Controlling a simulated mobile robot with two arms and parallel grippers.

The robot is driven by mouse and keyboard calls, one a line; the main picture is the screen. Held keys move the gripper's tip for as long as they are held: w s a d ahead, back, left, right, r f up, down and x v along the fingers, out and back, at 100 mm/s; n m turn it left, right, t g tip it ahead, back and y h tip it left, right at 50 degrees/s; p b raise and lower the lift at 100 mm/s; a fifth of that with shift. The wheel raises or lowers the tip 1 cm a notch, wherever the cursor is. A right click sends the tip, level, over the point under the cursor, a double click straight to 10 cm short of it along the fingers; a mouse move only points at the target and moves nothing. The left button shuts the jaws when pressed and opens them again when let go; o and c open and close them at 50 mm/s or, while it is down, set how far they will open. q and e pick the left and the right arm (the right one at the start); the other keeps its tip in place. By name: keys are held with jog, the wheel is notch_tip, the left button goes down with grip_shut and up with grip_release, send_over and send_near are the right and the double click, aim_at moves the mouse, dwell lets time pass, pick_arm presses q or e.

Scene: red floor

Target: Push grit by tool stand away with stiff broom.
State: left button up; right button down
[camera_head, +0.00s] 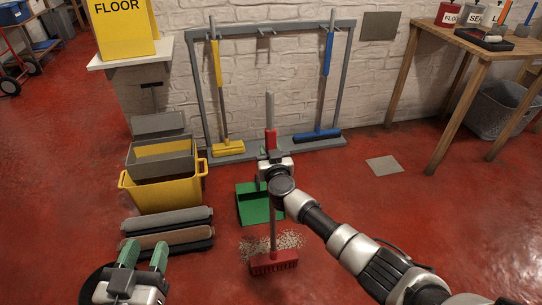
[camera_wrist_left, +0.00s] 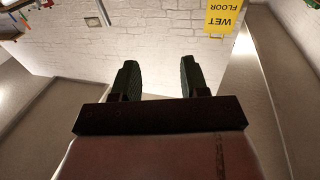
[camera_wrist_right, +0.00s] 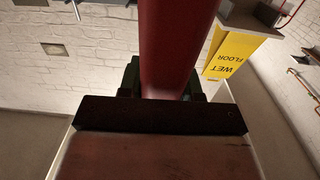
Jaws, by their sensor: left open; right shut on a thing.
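A red broom (camera_head: 273,262) stands with its red head on the floor, at the front edge of a patch of pale grit (camera_head: 290,241). My right gripper (camera_head: 271,152) is shut on the broom's handle, whose red part (camera_wrist_right: 172,45) fills the middle of the right wrist view. The grey tool stand (camera_head: 345,80) is against the brick wall behind, holding a yellow broom (camera_head: 228,147) and a blue broom (camera_head: 317,135). My left gripper (camera_head: 145,250) is open and empty at the lower left; its open fingers also show in the left wrist view (camera_wrist_left: 160,80).
A green dustpan (camera_head: 252,203) lies just behind the grit. A yellow bucket (camera_head: 165,192) and stacked grey and brown pads (camera_head: 168,232) stand on the left. A wooden table (camera_head: 480,50) is at the right. Floor at the right is open around a grey plate (camera_head: 384,166).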

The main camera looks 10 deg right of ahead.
pick_arm(q)
notch_tip(320, 180, up, 7)
jog(key=s+t+h+b, duration=0.2)
jog(key=t, duration=0.5)
jog(key=shift+s+d+r+h, duration=0.2)
jog(key=shift+s+d+h, duration=0.1)
pick_arm(e)
jog(key=shift+w+f, duration=0.15)
jog(key=shift+w, duration=1.85)
pick_arm(q)
jog(key=shift+b, duration=0.3)
pick_arm(e)
jog(key=shift+f, duration=0.1)
